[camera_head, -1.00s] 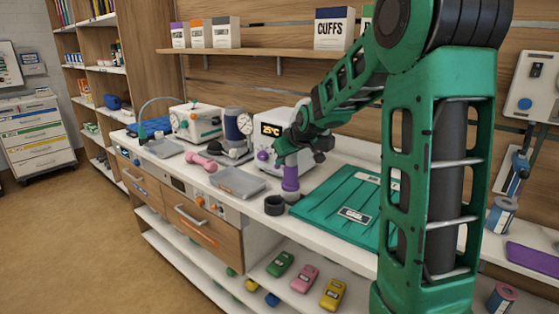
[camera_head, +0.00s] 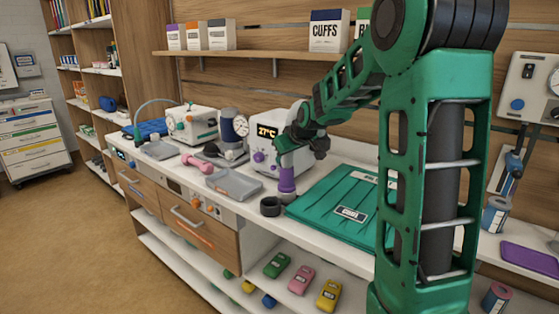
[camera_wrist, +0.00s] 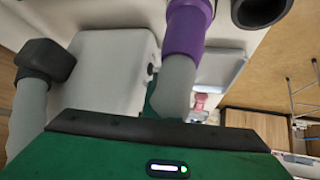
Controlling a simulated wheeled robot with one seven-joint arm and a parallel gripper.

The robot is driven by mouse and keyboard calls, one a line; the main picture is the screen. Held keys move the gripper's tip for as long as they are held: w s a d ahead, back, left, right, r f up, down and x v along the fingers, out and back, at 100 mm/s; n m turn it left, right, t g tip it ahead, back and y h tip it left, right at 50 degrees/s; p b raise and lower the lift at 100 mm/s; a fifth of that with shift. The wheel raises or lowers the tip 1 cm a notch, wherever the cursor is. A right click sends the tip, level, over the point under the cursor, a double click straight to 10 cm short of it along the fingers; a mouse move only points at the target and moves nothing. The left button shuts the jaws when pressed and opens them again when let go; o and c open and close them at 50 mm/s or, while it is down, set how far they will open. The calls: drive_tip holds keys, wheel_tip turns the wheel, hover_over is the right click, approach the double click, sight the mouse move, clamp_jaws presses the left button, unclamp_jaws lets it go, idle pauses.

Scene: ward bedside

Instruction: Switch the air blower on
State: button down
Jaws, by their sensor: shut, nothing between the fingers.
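A grey hose with a purple collar (camera_head: 286,172) stands upright just below my gripper. In the wrist view the purple collar (camera_wrist: 188,30) is close ahead, beside the blower's white casing (camera_wrist: 105,70). My gripper partly hides the blower's right side.
A dark ring (camera_head: 271,206) and a grey tray (camera_head: 233,185) lie on the counter near the hose. A green folded blanket (camera_head: 340,205) covers the counter to the right. Pink dumbbells (camera_head: 196,162) and a gauge device (camera_head: 233,130) stand left of the blower.

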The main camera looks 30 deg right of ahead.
drive_tip(key=s, duration=0.1)
drive_tip(key=r, duration=0.1)
drive_tip(key=s+r, duration=0.1)
drive_tip(key=shift+s+d, duration=0.25)
drive_tip(key=shift+s, duration=0.1)
drive_tip(key=s+a+r, duration=0.3)
drive_tip(key=s+r, duration=0.1)
drive_tip(key=s, duration=0.3)
drive_tip(key=shift+s+a+r, duration=0.15)
drive_tip(key=shift+s+r, duration=0.2)
drive_tip(key=s+f+m+g, duration=0.2)
drive_tip(key=s+f+g, duration=0.1)
drive_tip(key=s, duration=0.8)
drive_tip(key=s+a+f+m+g, duration=0.1)
drive_tip(key=s+f+m+g, duration=0.2)
drive_tip(key=s, duration=0.9)
drive_tip(key=s+f+m+g, duration=0.2)
drive_tip(key=s+f, duration=0.5)
drive_tip(key=s, duration=0.4)
drive_tip(key=shift+s+a+m+g+y, duration=0.25)
drive_tip(key=shift+s+m+g+y, duration=0.1)
drive_tip(key=shift+m+g+y, duration=0.05)
drive_tip(key=shift+w+f, duration=0.2)
drive_tip(key=shift+w, duration=0.45)
